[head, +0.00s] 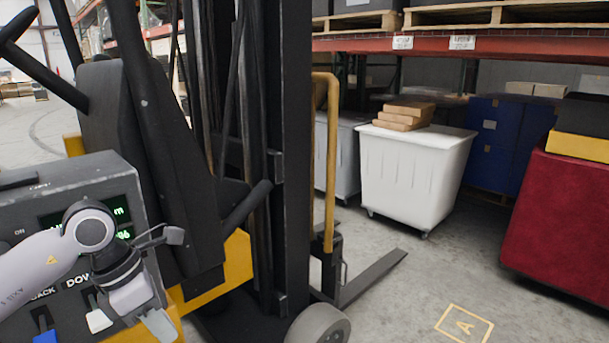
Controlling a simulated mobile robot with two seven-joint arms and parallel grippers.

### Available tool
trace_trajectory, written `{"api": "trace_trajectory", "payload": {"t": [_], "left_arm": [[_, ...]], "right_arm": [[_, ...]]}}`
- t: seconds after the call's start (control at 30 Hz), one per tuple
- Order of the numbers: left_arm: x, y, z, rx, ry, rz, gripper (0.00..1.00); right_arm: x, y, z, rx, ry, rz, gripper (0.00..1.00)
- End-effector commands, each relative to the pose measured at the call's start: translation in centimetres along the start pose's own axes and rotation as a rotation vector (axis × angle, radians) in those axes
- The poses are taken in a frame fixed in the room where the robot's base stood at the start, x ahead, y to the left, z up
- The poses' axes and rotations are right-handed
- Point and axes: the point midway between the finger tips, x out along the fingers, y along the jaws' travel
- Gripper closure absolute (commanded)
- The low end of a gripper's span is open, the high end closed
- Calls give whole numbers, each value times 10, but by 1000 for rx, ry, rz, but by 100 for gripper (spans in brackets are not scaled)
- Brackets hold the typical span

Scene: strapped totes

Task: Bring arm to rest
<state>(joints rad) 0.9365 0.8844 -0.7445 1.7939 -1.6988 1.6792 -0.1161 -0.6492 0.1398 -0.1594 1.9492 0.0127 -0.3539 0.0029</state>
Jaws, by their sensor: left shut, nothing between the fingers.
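My left arm comes in from the left edge, bent in front of a grey control panel (40,190). My left gripper (160,325) is at the lower left, pointing down, shut and empty. It is in front of the panel's lower right part, close to a white lever (98,320); I cannot tell whether they touch. The arm hides part of the panel's green displays and lettering. My right gripper is not in view.
A black and yellow forklift (297,150) fills the middle. Behind it stand a white bin (412,180) with flat brown boxes (403,113), blue containers (497,135) and a red tote (560,220). Floor is clear around a yellow marking (464,324).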

Motion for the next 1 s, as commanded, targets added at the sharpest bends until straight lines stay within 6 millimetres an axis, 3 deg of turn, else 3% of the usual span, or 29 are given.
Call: {"api": "trace_trajectory", "payload": {"t": [0.03,0.1,0.2,0.3,0.43,0.57,0.73,0.87,1.0], "left_arm": [[21,-26,13,1,-71,-119,100],[39,-59,32,-19,-183,-277,100],[51,-104,56,-91,-343,-501,100],[52,-137,77,-215,-499,-718,100],[43,-159,98,-443,-689,-976,100],[35,-155,109,-748,-857,-1199,100],[46,-120,99,-1246,-1029,-1411,100],[79,-88,68,-1695,-1109,-1496,100],[133,-67,12,-2226,-1129,-1499,100]], "right_arm": [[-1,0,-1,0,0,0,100],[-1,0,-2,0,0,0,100],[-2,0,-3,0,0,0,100],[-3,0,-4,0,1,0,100],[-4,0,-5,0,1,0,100],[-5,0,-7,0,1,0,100],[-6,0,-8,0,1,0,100],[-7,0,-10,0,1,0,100],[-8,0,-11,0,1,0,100]]}}
